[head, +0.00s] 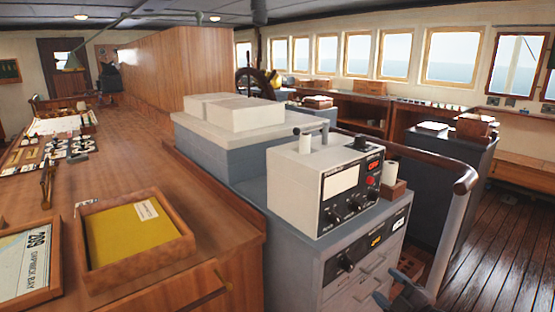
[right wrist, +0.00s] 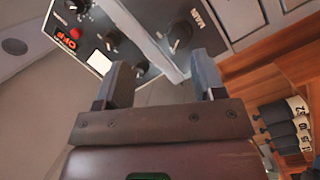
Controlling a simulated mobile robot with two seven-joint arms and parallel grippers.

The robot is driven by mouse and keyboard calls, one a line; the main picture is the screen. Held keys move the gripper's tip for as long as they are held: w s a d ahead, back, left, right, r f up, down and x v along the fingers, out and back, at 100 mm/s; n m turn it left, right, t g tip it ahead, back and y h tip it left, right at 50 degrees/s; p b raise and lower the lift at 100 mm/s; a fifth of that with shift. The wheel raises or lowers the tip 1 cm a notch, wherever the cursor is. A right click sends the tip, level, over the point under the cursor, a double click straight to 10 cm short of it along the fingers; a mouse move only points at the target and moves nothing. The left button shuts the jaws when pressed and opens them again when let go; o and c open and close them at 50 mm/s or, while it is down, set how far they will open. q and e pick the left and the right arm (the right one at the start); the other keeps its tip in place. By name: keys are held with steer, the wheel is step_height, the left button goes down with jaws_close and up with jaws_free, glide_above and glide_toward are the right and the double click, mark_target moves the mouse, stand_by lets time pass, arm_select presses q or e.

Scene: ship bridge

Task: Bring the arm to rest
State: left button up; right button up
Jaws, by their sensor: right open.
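My right gripper (head: 392,288) shows at the bottom edge of the head view, in front of the grey console's drawers and low beside it. In the right wrist view, my right gripper (right wrist: 161,78) has its two fingers apart with nothing between them. My left gripper is in neither view.
The grey console (head: 285,255) carries a white radio unit (head: 300,185). A curved wooden handrail (head: 425,160) runs to its right. A wooden tray with a yellow folder (head: 130,235) lies on the left counter. Plank floor (head: 500,255) is open at the right.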

steer(key=s+f+m+g+h, duration=0.1)
steer(key=s+f+m, duration=0.4)
steer(key=s, duration=0.5)
steer(key=s+f+m+g+h, duration=0.2)
steer(key=s+f+m+h, duration=0.2)
steer(key=s, duration=0.6)
steer(key=s+f+m+g+h, duration=0.2)
steer(key=s+f+m, duration=0.4)
steer(key=s+f, duration=0.2)
steer(key=s, duration=0.2)
steer(key=shift+s+d+f, duration=0.15)
steer(key=shift+s+d, duration=0.05)
steer(key=shift+s, duration=0.1)
steer(key=shift+c, duration=0.3)
